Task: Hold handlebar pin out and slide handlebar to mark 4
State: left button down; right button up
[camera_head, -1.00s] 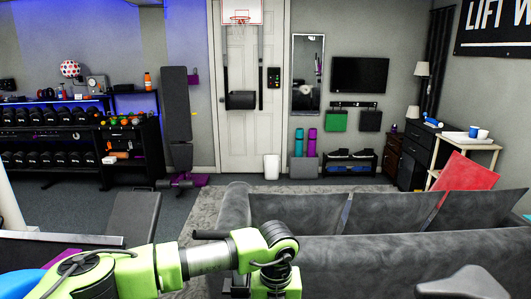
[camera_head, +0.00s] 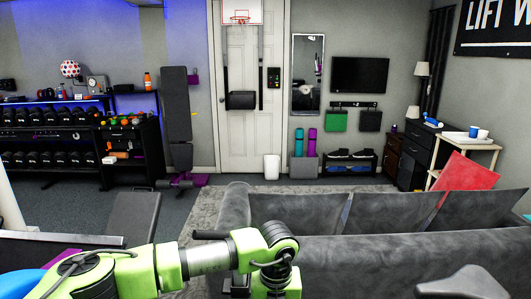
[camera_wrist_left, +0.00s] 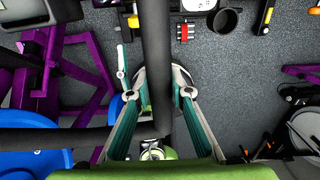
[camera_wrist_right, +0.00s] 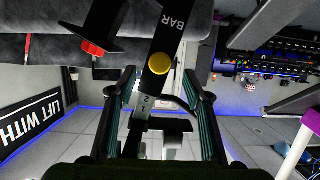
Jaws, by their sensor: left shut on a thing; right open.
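In the left wrist view my left gripper (camera_wrist_left: 160,93) has its teal-lined fingers on both sides of a black tube, the handlebar (camera_wrist_left: 157,50), and is shut on it. In the right wrist view a dark post (camera_wrist_right: 168,30) marked "BAR" carries a round yellow pin knob (camera_wrist_right: 159,63). A mark that looks like a 2 (camera_wrist_right: 147,101) shows below the knob. My right gripper (camera_wrist_right: 158,84) is open, its fingers apart on both sides of the post, near the knob and not closed on it. Neither gripper's fingers can be made out in the head view.
A grey sofa (camera_head: 360,255) stands ahead, with a dark saddle-like shape (camera_head: 450,284) at bottom right. A red knob (camera_wrist_right: 92,48) is near the post. Purple frames (camera_wrist_left: 85,75) and a cup-like holder (camera_wrist_left: 224,20) surround the left gripper. A dumbbell rack (camera_head: 50,145) stands far left.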

jog(key=shift+x, duration=3.55)
jog(key=c, duration=1.2)
jog(key=shift+c, duration=0.2)
